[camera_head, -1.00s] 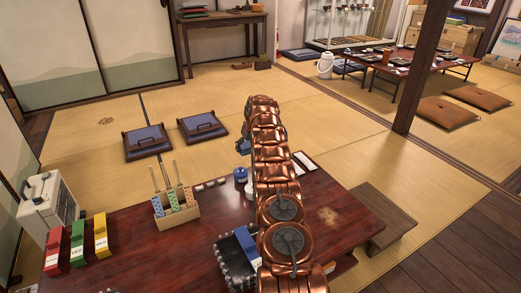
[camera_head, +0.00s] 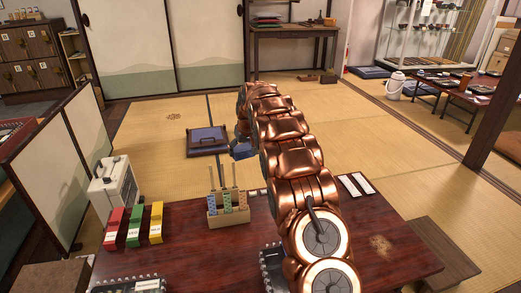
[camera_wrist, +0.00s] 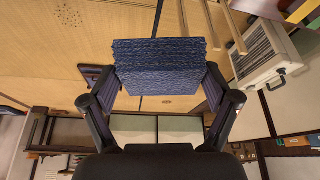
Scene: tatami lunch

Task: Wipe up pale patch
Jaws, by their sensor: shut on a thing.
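My gripper (camera_wrist: 160,84) is shut on a dark blue, textured block (camera_wrist: 158,58), which looks like a sponge or folded cloth. In the head view the blue block (camera_head: 242,151) shows small at the far end of my arm, above the tatami beyond the table. A pale tan patch (camera_head: 381,246) lies on the right part of the dark red table (camera_head: 190,242). A brownish speckled patch (camera_head: 173,117) lies on the tatami; a speckled patch also shows at the top left of the wrist view (camera_wrist: 68,15). My arm hides part of the table.
A wooden holder (camera_head: 229,215) with upright sticks stands on the table, with red, green and yellow boxes (camera_head: 135,225) to its left. A white case (camera_head: 115,190) is behind them. A blue cushion (camera_head: 207,139) lies on the tatami. Open tatami surrounds the speckled patch.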

